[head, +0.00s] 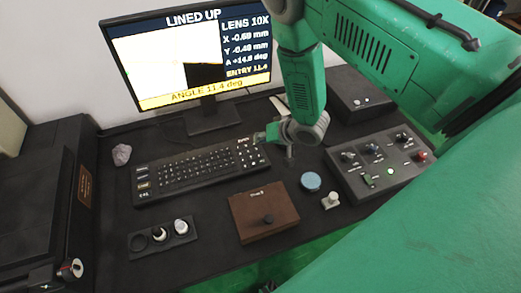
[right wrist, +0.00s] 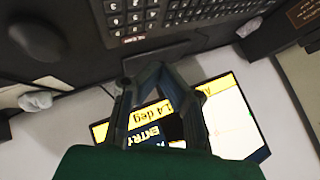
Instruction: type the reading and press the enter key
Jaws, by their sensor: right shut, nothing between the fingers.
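The keyboard (head: 195,170) lies on the dark bench below the monitor, with a number pad at its right end. The monitor (head: 190,60) reads LINED UP, ENTRY 11.4 and, on a yellow band, ANGLE 11.4 deg. My right gripper (head: 264,137) is shut and empty at the keyboard's upper right end, by the number pad; whether it touches a key cannot be told. In the right wrist view its fingers (right wrist: 148,72) point toward the keyboard (right wrist: 150,15), with the monitor (right wrist: 232,120) seen upside down behind. My left gripper is out of view.
A control box (head: 378,165) with knobs and a lit green lamp stands at the right. In front lie a brown lidded box (head: 262,213), a blue disc (head: 311,181) and a dark tray (head: 139,242) with rings. A crumpled lump (head: 122,154) sits left of the keyboard.

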